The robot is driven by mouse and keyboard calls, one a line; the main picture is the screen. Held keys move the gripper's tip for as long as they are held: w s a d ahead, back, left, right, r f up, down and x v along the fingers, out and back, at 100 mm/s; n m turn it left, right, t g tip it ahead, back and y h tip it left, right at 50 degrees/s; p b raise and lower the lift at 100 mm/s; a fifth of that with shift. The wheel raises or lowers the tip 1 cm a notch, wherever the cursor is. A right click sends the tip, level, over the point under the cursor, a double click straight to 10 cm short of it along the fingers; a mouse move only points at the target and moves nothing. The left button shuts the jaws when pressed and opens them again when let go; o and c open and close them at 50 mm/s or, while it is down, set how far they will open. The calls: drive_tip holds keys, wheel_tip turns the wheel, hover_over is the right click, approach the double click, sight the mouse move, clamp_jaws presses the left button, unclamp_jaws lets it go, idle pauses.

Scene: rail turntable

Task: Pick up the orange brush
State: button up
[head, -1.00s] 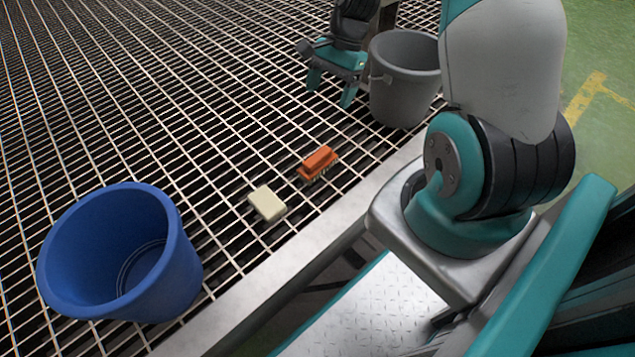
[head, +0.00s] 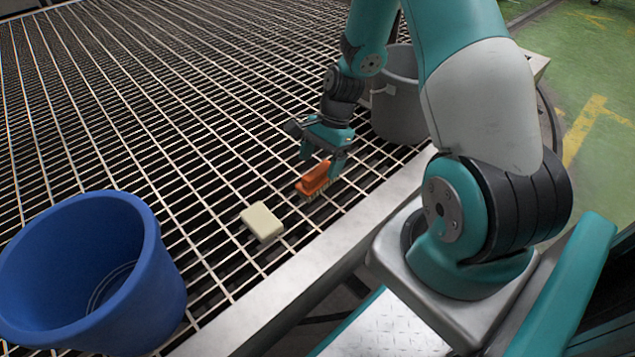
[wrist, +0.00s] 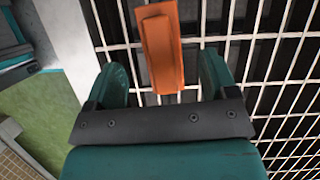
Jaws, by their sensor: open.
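The orange brush (head: 314,178) lies on the metal grating, its pale bristles showing below the orange back. My gripper (head: 322,156) is just above it and at its far end, with the fingers spread. In the wrist view the orange brush (wrist: 162,50) runs lengthwise away from the space between the two teal fingers of my gripper (wrist: 165,75). Its near end lies between the fingers with a gap on each side. From these views I cannot tell the exact height left between the fingers and the brush.
A cream block (head: 262,220) lies on the grating left of the brush. A blue bucket (head: 90,270) stands at the lower left. A grey bucket (head: 395,115) stands close behind my arm. A flat metal rim (head: 290,292) edges the grating (head: 120,110) on the near side.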

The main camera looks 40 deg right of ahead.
sight(318, 170)
drive_tip(key=b+x, duration=0.3)
drive_tip(key=x, duration=0.1)
drive_tip(key=shift+f, duration=0.45)
drive_tip(key=shift+r, duration=0.1)
drive_tip(key=c, duration=1)
wheel_tip(318, 170, up, 20)
drive_tip(key=p, duration=0.9)
drive_tip(key=shift+p, duration=0.35)
